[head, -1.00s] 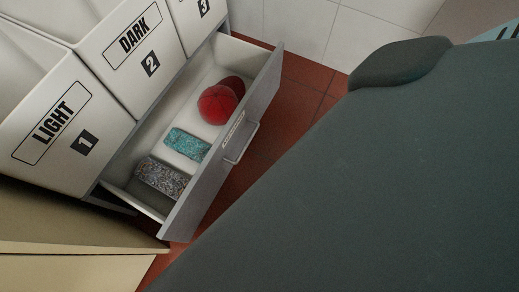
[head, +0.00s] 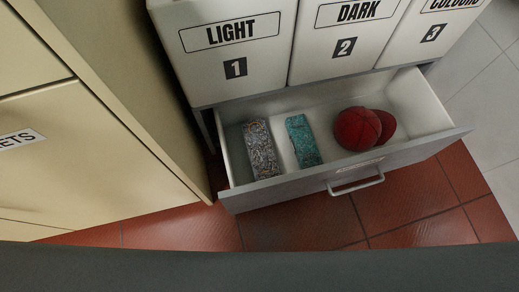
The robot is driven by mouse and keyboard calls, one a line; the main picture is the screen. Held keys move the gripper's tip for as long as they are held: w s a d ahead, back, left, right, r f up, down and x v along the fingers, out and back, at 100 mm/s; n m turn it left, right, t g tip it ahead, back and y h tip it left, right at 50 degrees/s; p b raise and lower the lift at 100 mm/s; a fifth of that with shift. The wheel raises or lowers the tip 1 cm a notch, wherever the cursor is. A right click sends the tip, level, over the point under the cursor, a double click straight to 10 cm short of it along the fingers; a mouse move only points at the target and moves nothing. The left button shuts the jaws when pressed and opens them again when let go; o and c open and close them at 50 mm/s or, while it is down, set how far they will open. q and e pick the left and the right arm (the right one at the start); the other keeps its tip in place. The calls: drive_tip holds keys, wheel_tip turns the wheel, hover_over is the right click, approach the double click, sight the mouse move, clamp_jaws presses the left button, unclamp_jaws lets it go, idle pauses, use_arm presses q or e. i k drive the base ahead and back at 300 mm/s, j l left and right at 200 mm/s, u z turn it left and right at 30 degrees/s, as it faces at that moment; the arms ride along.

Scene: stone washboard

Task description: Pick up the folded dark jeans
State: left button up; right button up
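No folded dark jeans can be made out in the head view. An open drawer (head: 235,193) under the hampers holds a grey speckled block (head: 260,150), a teal speckled block (head: 303,141) and a red cap-like item (head: 357,129). The hamper marked DARK 2 (head: 343,75) stands above the drawer, between the hamper marked LIGHT 1 (head: 235,95) and the hamper marked 3 (head: 432,57). The insides of the hampers are out of view. Neither of my grippers is in view.
A cream cabinet (head: 95,150) stands close on the left. The open drawer juts out over the red tiled floor (head: 300,222). A dark surface (head: 260,272) fills the bottom edge. Pale tiles (head: 485,120) lie at the right.

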sight(260, 147)
drive_tip(key=z, duration=1)
drive_tip(key=k, duration=1)
